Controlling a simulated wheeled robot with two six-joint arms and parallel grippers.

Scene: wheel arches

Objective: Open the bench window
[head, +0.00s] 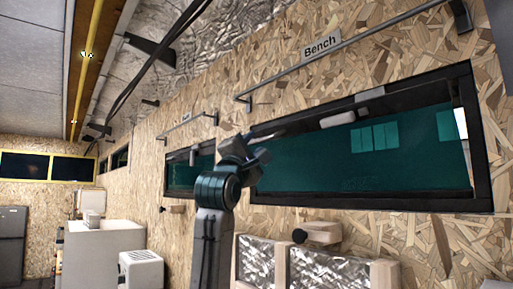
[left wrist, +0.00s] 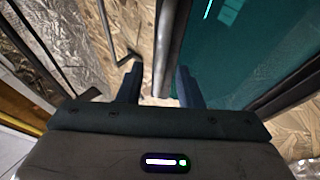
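The bench window (head: 365,150) is a wide dark teal pane in a black frame, below a "Bench" sign (head: 321,44) on the chipboard wall. A pale handle-like block (head: 337,119) sits near its top edge, with a small grey piece (head: 370,94) above it. I cannot tell whether the pane is fully shut. My left gripper (head: 258,146) is at the window's upper left corner. In the left wrist view my left gripper (left wrist: 160,86) is open, its two dark fingers apart, with the window frame (left wrist: 172,45) beyond them. Contact is unclear. My right gripper is not in view.
A metal rail (head: 350,40) runs along the wall above the window. A smaller window (head: 190,170) is further left. A wooden knob-like piece (head: 318,233) juts out below the bench window. A white cabinet (head: 100,250) stands at the far left.

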